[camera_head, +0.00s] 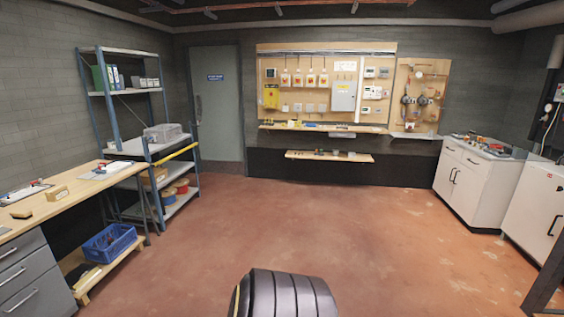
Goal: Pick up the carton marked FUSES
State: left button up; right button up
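No lettering reading FUSES can be made out from here. A small tan box-like item (57,193) sits on the wooden workbench (75,203) at the left, too small to read any marking. A brown carton-like box (154,177) stands on a lower shelf of the blue rack, partly hidden by the workbench end; its marking is not legible. I cannot tell whether either is the FUSES carton. Neither of my grippers is in view.
The blue rack (107,92) stands against the left wall. A blue crate (109,243) sits on a low wooden shelf under the workbench. White cabinets (480,185) line the right side. A wall panel (300,92) with ledges is at the back. The red floor (300,220) between is clear.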

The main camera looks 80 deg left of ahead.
aim_at(58, 193)
jog(key=u, duration=4.45)
